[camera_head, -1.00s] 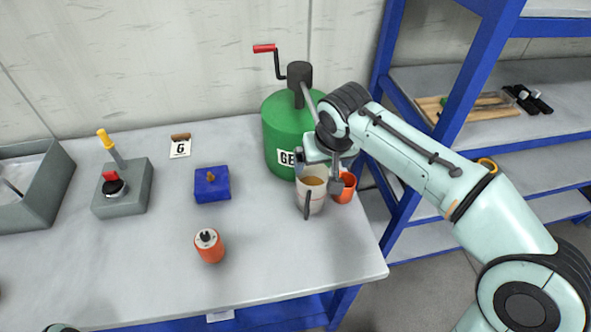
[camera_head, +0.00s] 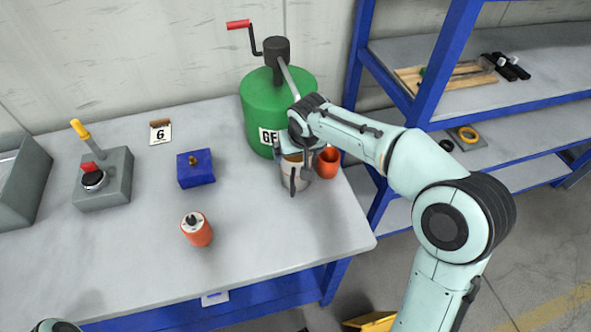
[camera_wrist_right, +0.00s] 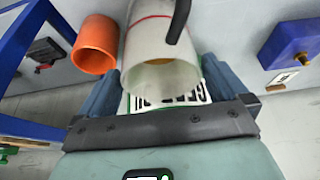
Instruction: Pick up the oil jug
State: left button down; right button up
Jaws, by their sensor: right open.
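The oil jug is a whitish cup with a red line, a dark handle and amber oil inside. It stands upright on the table near its right side in the head view (camera_head: 293,182), in front of the green drum. My right gripper (camera_head: 298,158) is at the jug's rim, partly covering it. In the right wrist view the jug (camera_wrist_right: 148,50) lies between the two blue-grey fingers of the open gripper (camera_wrist_right: 160,85). I cannot tell whether either finger touches it. My left gripper is not in view.
An orange cup (camera_head: 328,162) stands close to the jug's right. The green drum (camera_head: 262,100) with a crank is behind. A blue box (camera_head: 195,172), an orange cylinder (camera_head: 196,230) and a grey lever box (camera_head: 104,183) stand left. A blue-framed shelf (camera_head: 440,70) rises at right.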

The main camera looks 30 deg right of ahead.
jog(key=shift+w+f, duration=0.25)
jog(key=shift+f, duration=0.4)
jog(key=c, duration=1.4)
jog(key=shift+r, duration=0.1)
jog(key=shift+c, duration=1.2)
